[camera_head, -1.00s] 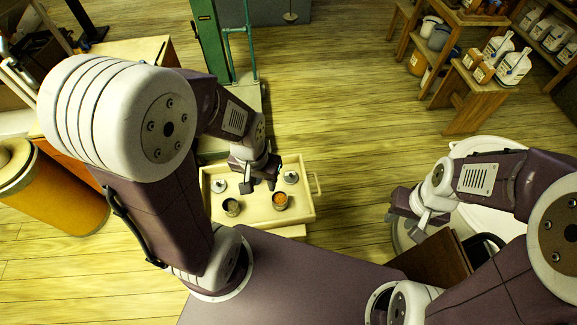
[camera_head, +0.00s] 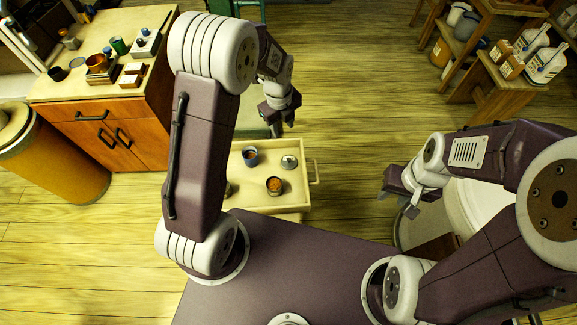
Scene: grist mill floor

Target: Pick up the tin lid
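A pale wooden tray (camera_head: 301,197) stands low in front of me. A round metal lid with a knob (camera_head: 289,161) lies in its back right part. An open tin with orange contents (camera_head: 274,186) stands just in front of the lid. A blue-grey tin (camera_head: 250,157) stands at the back, and another tin (camera_head: 228,189) is partly hidden by my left arm, as is the tray's left side. My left gripper (camera_head: 283,124) is above and beyond the tray's back edge, fingers apart and empty. My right gripper (camera_head: 399,197) is open and empty, well right of the tray.
A wooden cabinet (camera_head: 120,135) at the left carries several small containers. An orange barrel (camera_head: 60,165) stands before it. A white round tub (camera_head: 475,215) is partly behind my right arm. Shelves (camera_head: 485,75) with jugs stand at the back right. The floor between is clear.

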